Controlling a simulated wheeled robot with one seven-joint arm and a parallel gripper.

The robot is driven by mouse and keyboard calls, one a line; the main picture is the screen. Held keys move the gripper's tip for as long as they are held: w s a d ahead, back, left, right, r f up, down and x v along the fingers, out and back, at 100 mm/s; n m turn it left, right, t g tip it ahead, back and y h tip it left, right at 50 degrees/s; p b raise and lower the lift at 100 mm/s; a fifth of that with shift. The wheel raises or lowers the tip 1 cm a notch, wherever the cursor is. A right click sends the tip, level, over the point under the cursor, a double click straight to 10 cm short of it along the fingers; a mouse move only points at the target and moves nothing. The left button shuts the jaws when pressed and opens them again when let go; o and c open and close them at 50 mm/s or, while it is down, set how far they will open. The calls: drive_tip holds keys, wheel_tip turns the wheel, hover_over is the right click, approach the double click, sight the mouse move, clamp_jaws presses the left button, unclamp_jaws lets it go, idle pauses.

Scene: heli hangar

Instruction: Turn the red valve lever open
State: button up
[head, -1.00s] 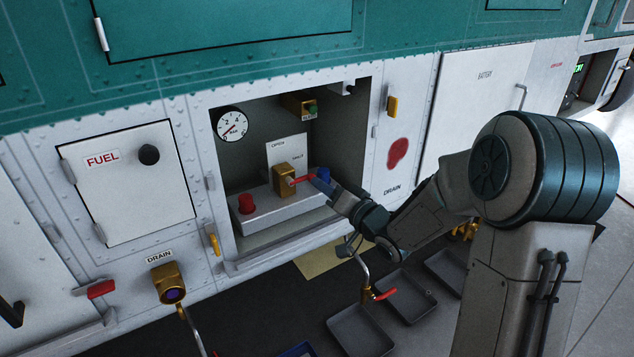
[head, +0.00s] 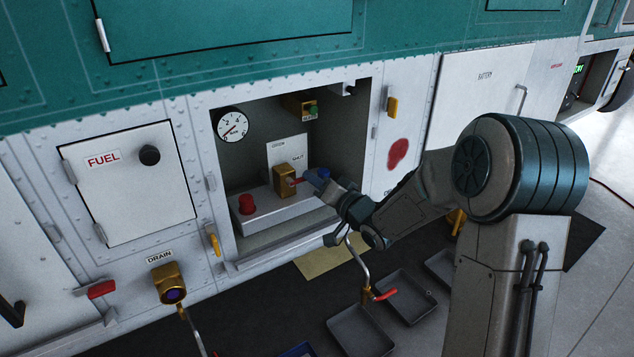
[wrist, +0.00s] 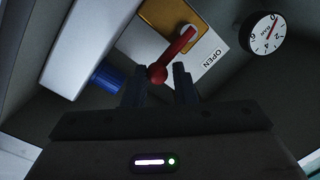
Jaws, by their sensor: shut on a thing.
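The red valve lever (head: 297,181) sticks out from a brass valve body (head: 284,182) inside the open panel bay. In the wrist view the lever (wrist: 178,46) runs from the brass body (wrist: 165,22) to a round red end between my fingers. My gripper (wrist: 157,84) is shut on the lever at that end. In the head view my gripper (head: 322,186) reaches into the bay from the right, and its fingers are partly hard to make out. A white card (head: 285,150) with OPEN and SHUT markings stands behind the valve. In the wrist view the OPEN word (wrist: 193,65) shows beside the lever.
A red knob (head: 246,204) sits left of the valve on the white box, and a blue knob (wrist: 104,75) on the other side, close to my fingers. A pressure gauge (head: 232,126) is at the bay's upper left. A bent pipe (head: 358,262) hangs below my wrist.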

drive_tip(key=shift+f+n, duration=0.1)
drive_tip(key=shift+n, duration=0.3)
drive_tip(key=n+b, duration=0.1)
drive_tip(key=r+n+b, duration=0.1)
drive_tip(key=n, duration=0.1)
drive_tip(key=shift+s+a+r+h, duration=0.1)
drive_tip(key=shift+s+r+h, duration=0.05)
drive_tip(key=shift+r+h, duration=0.15)
drive_tip(key=n+b, duration=0.1)
drive_tip(key=n, duration=0.1)
drive_tip(key=r+n+b, duration=0.1)
drive_tip(key=a+r+n+b, duration=0.1)
drive_tip(key=n, duration=0.1)
drive_tip(key=shift+s+a+n+h+b, duration=0.1)
drive_tip(key=shift+s+n+h+b, duration=0.2)
drive_tip(key=shift+s+h+b, duration=0.1)
drive_tip(key=a+n+b, duration=0.1)
drive_tip(key=n+b, duration=0.1)
drive_tip(key=s+a+r+n+b, duration=0.1)
drive_tip(key=n+b, duration=0.1)
drive_tip(key=s+a+n+h+b, duration=0.1)
drive_tip(key=n+b, duration=0.2)
drive_tip(key=shift+r, duration=0.2)
drive_tip(key=shift+r, duration=0.1)
clamp_jaws()
